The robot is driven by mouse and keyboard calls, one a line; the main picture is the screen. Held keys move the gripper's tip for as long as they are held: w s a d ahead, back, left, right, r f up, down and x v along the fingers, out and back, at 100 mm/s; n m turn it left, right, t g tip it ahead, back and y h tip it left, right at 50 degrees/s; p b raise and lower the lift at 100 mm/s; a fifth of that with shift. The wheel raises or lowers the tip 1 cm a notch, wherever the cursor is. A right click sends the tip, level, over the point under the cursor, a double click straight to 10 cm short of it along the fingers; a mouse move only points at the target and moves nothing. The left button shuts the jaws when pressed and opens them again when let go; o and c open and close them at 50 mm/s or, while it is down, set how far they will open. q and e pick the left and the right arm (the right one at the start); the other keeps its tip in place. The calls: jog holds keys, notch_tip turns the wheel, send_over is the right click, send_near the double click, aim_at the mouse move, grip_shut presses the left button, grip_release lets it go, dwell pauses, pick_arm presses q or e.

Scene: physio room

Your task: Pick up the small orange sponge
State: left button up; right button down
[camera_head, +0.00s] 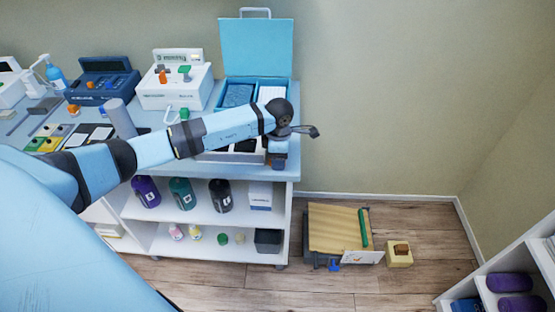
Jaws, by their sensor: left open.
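No thing is plainly recognisable as a small orange sponge. A small orange piece (162,76) sits on the white device at the back of the table, and a small brown-orange block (402,249) rests on a cream block on the floor at the right; I cannot tell whether either is the sponge. My left gripper (279,164) is open, pointing down at the table's right front corner. Its fingers are small and dark, and the arm and wrist hide part of the tabletop behind them. My right gripper is not in view.
The light-blue table (235,170) carries an open blue case (256,48), a white device (178,97) and a dark blue case (104,84). Shelves below hold bottles. A wooden-topped crate (330,228) stands on the floor; another shelf (480,290) is at lower right.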

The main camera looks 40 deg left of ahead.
pick_arm(q)
jog(key=c, duration=0.7)
notch_tip(320, 180, up, 20)
jog(key=shift+r+b, duration=0.1)
jog(key=shift+b, duration=0.45)
jog(key=shift+o, duration=0.7)
jog(key=shift+c, duration=0.2)
jog(key=shift+a, duration=0.1)
